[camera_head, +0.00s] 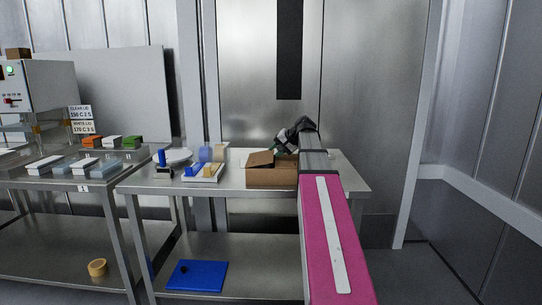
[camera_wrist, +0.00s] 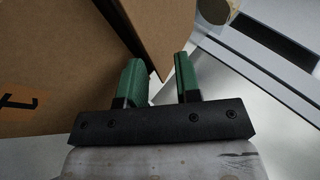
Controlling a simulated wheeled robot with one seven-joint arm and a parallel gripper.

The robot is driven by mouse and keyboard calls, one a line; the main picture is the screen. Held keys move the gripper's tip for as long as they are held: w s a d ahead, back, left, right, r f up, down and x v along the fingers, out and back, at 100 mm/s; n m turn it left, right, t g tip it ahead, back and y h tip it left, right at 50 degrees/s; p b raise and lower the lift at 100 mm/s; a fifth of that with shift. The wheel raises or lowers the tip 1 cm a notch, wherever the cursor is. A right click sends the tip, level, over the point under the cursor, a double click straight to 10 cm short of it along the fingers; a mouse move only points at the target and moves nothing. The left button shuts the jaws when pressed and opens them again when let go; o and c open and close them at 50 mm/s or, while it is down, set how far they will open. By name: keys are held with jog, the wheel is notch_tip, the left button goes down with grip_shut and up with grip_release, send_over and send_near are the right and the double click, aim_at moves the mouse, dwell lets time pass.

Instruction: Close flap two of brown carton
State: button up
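The brown carton (camera_head: 272,178) stands on the right part of the steel table, partly behind my arm. One flap (camera_head: 260,159) shows raised at a slant on its left side. My gripper (camera_head: 278,149) is over the carton's back edge, mostly hidden in the head view. In the wrist view my gripper (camera_wrist: 161,72) has two green fingers apart. The corner of a brown flap (camera_wrist: 168,28) reaches toward the gap between them; I cannot tell whether it touches a finger. A large carton panel (camera_wrist: 60,65) with an orange and black mark fills the left. Flap numbers cannot be read.
Left of the carton, a white tray (camera_head: 216,178) holds blue and yellow items, near a tape roll and a blue dispenser (camera_head: 162,160). A blue item (camera_head: 198,275) lies on the lower shelf. Bare tabletop (camera_head: 345,174) shows right of my arm.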

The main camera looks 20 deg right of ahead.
jog(key=v, duration=0.6)
grip_shut()
jog(key=shift+w+a+r+n+g, duration=0.1)
jog(key=shift+w+r+n+g, duration=0.15)
jog(key=shift+n, duration=0.3)
jog(key=shift+w+a+r+n+g, duration=0.1)
jog(key=shift+w+r+n+g, duration=0.1)
jog(key=shift+n, duration=0.35)
jog(key=w+a+r+n+g+h, duration=0.1)
jog(key=w+r+n+g+h, duration=0.2)
jog(key=n, duration=0.6)
jog(key=w+a+r+n+g+h, duration=0.1)
jog(key=a+r+n+g, duration=0.15)
jog(key=r+n, duration=0.45)
jog(key=shift+n, duration=0.8)
jog(key=x, duration=0.4)
jog(key=d+x, duration=0.1)
jog(key=x, duration=0.4)
jog(key=s+d+x, duration=0.1)
jog(key=x, duration=0.3)
jog(key=shift+d+f, duration=0.2)
jog(key=shift+f, duration=0.45)
jog(key=shift+d+f+h, duration=0.15)
jog(key=shift+f+h, duration=0.15)
jog(key=shift+f, duration=0.2)
